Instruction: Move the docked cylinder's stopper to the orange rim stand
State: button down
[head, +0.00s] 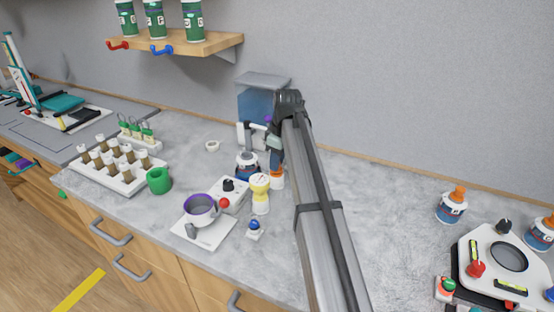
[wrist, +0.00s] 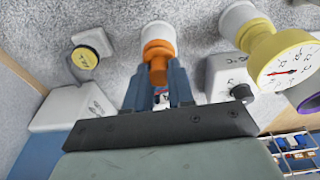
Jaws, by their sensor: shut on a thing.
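My gripper (wrist: 158,88) is shut, with its blue-grey fingers on either side of a narrow orange piece (wrist: 157,74), which looks like a stopper. This piece is directly over the orange rim stand (wrist: 156,42), a white post with a wider orange collar. The two oranges merge, so I cannot tell whether they touch. In the head view the orange rim stand (head: 277,180) shows just below my gripper (head: 275,160), close left of my arm. I cannot clearly make out the docked cylinder; the tank area is partly hidden by my arm.
A yellow-rimmed stand with a dial (head: 260,192) is close beside the orange one. A blue tank (head: 257,103) stands behind.

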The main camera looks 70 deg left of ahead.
jog(key=shift+f, duration=0.25)
jog(key=c, duration=1)
grip_release()
jog(key=shift+r, duration=0.5)
jog(key=r, duration=0.4)
jog(key=w+r, duration=0.1)
jog(key=r, duration=0.2)
jog(key=d+r, duration=0.1)
jog(key=r, duration=0.3)
jog(key=shift+w+d+r, duration=0.1)
jog(key=shift+w+r, duration=0.05)
jog(key=shift+r, duration=0.2)
